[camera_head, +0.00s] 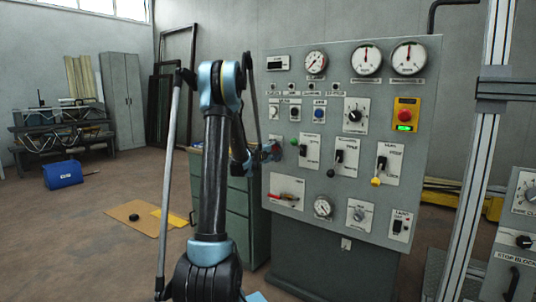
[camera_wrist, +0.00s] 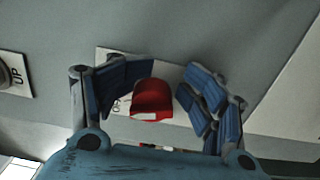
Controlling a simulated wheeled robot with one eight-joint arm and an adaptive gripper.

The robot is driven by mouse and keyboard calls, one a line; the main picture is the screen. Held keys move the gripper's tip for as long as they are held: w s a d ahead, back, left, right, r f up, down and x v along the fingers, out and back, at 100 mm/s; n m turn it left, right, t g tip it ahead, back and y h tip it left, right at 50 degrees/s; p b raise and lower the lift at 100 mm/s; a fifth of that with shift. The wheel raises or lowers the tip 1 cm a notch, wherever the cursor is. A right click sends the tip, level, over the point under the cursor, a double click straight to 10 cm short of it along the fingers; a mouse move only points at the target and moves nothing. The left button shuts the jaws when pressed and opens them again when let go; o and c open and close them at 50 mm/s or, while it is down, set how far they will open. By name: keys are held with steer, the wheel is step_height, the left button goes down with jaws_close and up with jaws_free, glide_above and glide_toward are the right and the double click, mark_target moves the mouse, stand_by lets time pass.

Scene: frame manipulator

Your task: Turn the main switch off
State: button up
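A red switch handle (camera_wrist: 152,100) sits on a white plate (camera_wrist: 112,66) on the grey panel in the wrist view. My gripper (camera_wrist: 165,88) is open, with one blue-padded finger on each side of the handle. Gaps show between the handle and both fingers. Lettering on the plate is mostly covered. In the head view, my gripper (camera_head: 270,151) is at the panel's left edge, small and partly hidden by my arm. A red handle (camera_head: 288,196) lies on a white plate low on the panel's left; I cannot tell if it is the same one.
The grey control panel (camera_head: 345,75) carries gauges, knobs, levers and a red button on a yellow box (camera_head: 405,115). A green drawer cabinet (camera_head: 237,215) stands behind my arm. A metal post (camera_head: 478,150) rises at the right. A plate marked "UP" (camera_wrist: 14,75) is at the wrist view's left.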

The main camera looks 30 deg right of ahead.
steer(key=w+v, duration=0.1)
steer(key=v, duration=1.2)
steer(key=shift+a, duration=0.3)
steer(key=shift+w, duration=0.1)
